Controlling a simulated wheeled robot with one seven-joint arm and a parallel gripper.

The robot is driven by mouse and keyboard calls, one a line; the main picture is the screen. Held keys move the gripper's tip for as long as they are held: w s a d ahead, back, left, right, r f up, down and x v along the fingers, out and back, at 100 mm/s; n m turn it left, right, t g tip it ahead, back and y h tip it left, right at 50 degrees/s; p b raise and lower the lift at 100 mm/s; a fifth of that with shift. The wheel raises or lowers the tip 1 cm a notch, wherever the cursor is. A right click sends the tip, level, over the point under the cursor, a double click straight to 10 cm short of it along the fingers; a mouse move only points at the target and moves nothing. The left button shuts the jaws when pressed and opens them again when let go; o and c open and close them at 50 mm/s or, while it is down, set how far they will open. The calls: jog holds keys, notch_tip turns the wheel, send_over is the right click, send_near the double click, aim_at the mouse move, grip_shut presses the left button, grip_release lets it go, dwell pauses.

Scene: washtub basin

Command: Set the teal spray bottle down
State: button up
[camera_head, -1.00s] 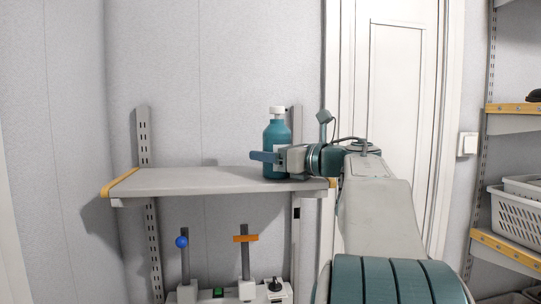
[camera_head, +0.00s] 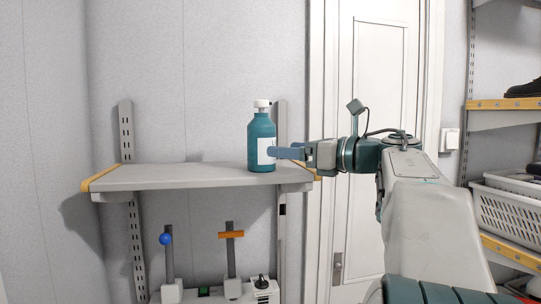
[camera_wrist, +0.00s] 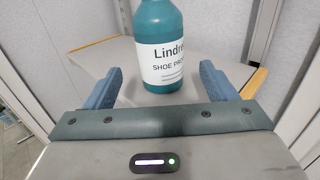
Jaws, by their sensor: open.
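The teal spray bottle (camera_head: 262,141), with a white cap and a white label, stands upright on the grey wall shelf (camera_head: 165,177), near its right end. The wrist view shows the bottle (camera_wrist: 160,20) ahead with part of its label readable; its top is cut off. My gripper (camera_head: 285,153) is to the right of the bottle, with blue fingers pointing left at it. In the wrist view my gripper (camera_wrist: 166,84) is open, its two fingers apart and the space between them empty, with the bottle just beyond.
Below the shelf are a blue ball knob (camera_head: 165,239) and an orange T-handle (camera_head: 231,234) on upright posts. A white door (camera_head: 372,120) is behind my arm. At right, a rack holds a white basket (camera_head: 508,215). The shelf's left part is bare.

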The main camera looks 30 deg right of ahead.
jog(key=v, duration=0.2)
jog(key=shift+s+d, duration=0.15)
jog(key=shift+s, duration=0.1)
dwell(0.6)
